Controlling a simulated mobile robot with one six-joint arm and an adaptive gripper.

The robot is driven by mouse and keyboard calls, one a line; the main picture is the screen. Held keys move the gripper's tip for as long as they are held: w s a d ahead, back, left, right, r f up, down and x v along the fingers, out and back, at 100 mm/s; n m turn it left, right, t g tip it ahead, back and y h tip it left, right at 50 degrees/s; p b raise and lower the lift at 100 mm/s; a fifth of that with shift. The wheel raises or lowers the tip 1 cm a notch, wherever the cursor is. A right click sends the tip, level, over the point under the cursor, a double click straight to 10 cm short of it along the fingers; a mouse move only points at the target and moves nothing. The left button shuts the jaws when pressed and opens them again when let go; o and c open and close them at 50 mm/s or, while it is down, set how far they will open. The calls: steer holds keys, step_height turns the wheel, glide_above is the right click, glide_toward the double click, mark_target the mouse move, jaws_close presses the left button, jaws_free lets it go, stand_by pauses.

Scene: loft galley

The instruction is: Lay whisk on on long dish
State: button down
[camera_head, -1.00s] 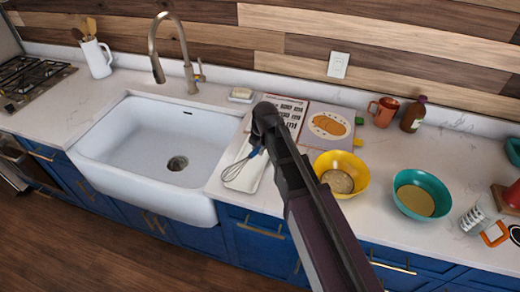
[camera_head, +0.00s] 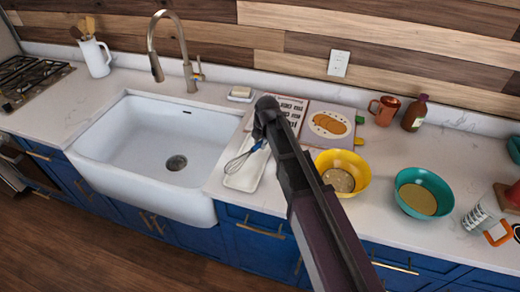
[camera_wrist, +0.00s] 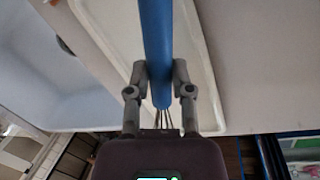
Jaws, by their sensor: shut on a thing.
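The whisk (camera_head: 240,162) has a blue handle and a wire head. Its handle fills the upper middle of the wrist view (camera_wrist: 156,40). My gripper (camera_head: 262,138) is shut on the blue handle, and both fingers show on either side of it in the wrist view (camera_wrist: 160,75). The white long dish (camera_head: 238,182) lies on the counter right of the sink. Its raised rim shows in the wrist view (camera_wrist: 216,100). The whisk is over the dish, with its wires toward the front left. I cannot tell whether it touches the dish. My arm hides part of the dish.
The white sink (camera_head: 130,140) is close on the left. An open cookbook (camera_head: 290,108) lies behind the dish. A yellow bowl (camera_head: 352,162) and a teal bowl (camera_head: 433,183) stand to the right. A soap dish (camera_head: 241,95) sits at the back.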

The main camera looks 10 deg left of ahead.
steer(key=shift+b+x, duration=0.8)
steer(key=shift+x, duration=0.3)
steer(key=shift+s+d+f, duration=0.15)
steer(key=c, duration=0.5)
jaws_free()
steer(key=p+v, duration=1.1)
steer(key=v, duration=0.1)
steer(key=shift+p, duration=0.4)
steer(key=shift+d, duration=0.1)
